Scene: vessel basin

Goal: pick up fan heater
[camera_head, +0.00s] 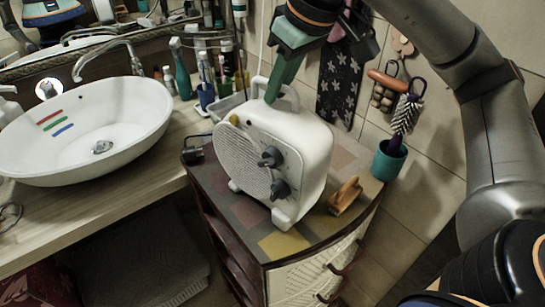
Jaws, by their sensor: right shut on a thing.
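The white fan heater (305,150) stands on the small corner cabinet (250,215), with its round grille facing left and two dark knobs on its front. A carry handle rises from its top. My right gripper (273,97) reaches down from above, with its green fingers shut on the heater's handle. The heater looks upright and level; whether its feet touch the cabinet top is hard to tell. My left gripper is not in view.
A white vessel basin (85,120) with a faucet (110,55) is on the wooden counter at left. Toothbrush cups and bottles stand behind the heater. A tan brush (345,196) lies right of it, beside a teal cup (388,162) holding a brush. A tiled wall closes the back.

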